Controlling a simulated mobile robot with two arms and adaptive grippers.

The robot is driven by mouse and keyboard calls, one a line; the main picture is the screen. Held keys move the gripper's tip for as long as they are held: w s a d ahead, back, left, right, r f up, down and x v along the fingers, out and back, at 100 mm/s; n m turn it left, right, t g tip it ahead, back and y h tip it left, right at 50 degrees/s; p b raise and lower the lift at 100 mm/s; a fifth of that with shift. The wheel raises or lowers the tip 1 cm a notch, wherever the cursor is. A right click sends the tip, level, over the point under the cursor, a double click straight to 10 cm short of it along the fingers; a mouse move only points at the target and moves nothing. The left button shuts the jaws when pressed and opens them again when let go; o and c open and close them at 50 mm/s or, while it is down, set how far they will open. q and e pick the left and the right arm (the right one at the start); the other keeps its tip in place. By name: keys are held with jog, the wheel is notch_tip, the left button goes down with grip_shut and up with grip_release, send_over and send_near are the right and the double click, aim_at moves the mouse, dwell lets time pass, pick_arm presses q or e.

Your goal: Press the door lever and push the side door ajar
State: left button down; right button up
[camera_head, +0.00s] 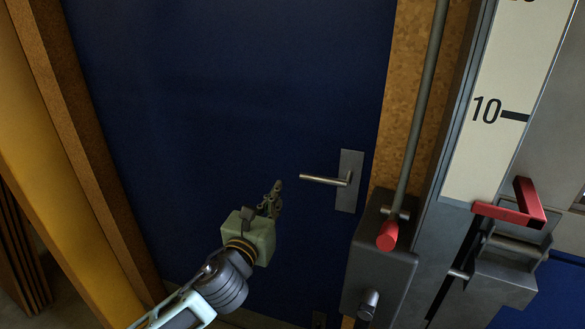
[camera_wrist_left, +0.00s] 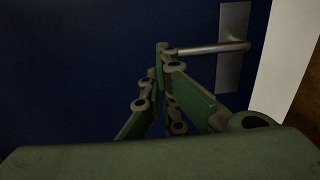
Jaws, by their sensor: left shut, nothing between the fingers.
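The blue side door (camera_head: 230,90) fills the middle of the head view and looks closed in its frame. Its metal door lever (camera_head: 325,180) points left from a grey plate (camera_head: 349,182) near the door's right edge. My left gripper (camera_head: 277,187) is shut and empty, just left of the lever's free end. In the left wrist view, the gripper fingers (camera_wrist_left: 163,60) are together in front of the blue door (camera_wrist_left: 80,60). The lever (camera_wrist_left: 212,48) runs right from behind the fingertips to its plate (camera_wrist_left: 232,45). I cannot tell whether fingers and lever touch. My right gripper is out of view.
Right of the door stand a grey box (camera_head: 380,262) with a red-tipped rod (camera_head: 388,236), a white scale marked 10 (camera_head: 500,110) and a red handle (camera_head: 515,208). A brown and yellow frame (camera_head: 75,180) borders the door on the left.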

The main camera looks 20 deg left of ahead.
pick_arm(q)
jog(key=p, duration=0.1)
send_near(296, 163)
jog(key=w, duration=0.2)
jog(key=w+p, duration=0.1)
jog(key=w, duration=0.3)
jog(key=shift+a, duration=0.35)
jog(key=shift+w, duration=0.55)
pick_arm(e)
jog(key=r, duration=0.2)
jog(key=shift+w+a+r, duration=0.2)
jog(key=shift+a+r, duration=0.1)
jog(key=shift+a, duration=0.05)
